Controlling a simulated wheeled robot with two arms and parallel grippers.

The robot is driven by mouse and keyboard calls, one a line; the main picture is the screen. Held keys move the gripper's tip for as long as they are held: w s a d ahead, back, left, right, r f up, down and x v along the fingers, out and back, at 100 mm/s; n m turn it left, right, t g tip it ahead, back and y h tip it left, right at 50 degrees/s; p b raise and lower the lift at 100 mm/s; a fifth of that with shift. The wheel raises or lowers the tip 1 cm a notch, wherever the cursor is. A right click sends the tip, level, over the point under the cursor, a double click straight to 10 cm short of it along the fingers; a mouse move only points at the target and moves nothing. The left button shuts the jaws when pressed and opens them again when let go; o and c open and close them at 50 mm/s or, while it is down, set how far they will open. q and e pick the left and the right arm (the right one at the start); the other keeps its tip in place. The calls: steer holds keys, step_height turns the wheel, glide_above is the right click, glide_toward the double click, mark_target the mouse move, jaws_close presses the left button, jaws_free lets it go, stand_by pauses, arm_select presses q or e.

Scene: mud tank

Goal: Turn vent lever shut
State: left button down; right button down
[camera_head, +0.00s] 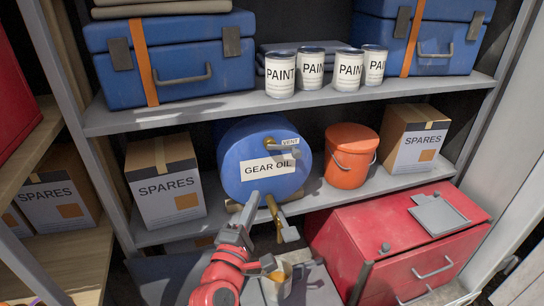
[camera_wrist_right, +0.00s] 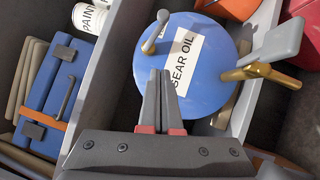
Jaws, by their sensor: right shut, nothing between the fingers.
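A blue drum (camera_head: 235,165) labelled GEAR OIL lies on its side on the middle shelf, round end facing me. Low on the drum is a brass tap (camera_head: 273,210) with a grey handle (camera_head: 289,234). My right gripper (camera_head: 252,199) is shut and empty in front of the drum's lower part, below the vent lever and apart from it. In the right wrist view its fingertips (camera_wrist_right: 160,73) overlap the label's edge. My left gripper is out of view.
A pale container (camera_head: 276,288) with something yellow inside stands below the tap. An orange bucket (camera_head: 349,156) and a SPARES box (camera_head: 416,138) stand right of the drum, another SPARES box (camera_head: 165,183) left. Paint cans (camera_head: 280,75) stand above. A red chest (camera_head: 385,240) is lower right.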

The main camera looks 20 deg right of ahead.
mark_target(293, 155)
steer(key=w+d+r+p, duration=0.2)
steer(key=w+d+p, duration=0.3)
steer(key=w+d, duration=0.3)
steer(key=shift+d+r+m+g, duration=0.3)
steer(key=shift+d+r, duration=0.05)
steer(key=shift+d, duration=0.65)
steer(key=shift+w, duration=0.15)
steer(key=shift+d+r+n+t+h, duration=0.25)
steer(key=shift+d+n+t+h, duration=0.2)
steer(key=shift+n, duration=0.45)
steer(key=shift+r+n+t, duration=0.4)
steer(key=shift+n+t, duration=0.15)
steer(key=shift+n, duration=0.05)
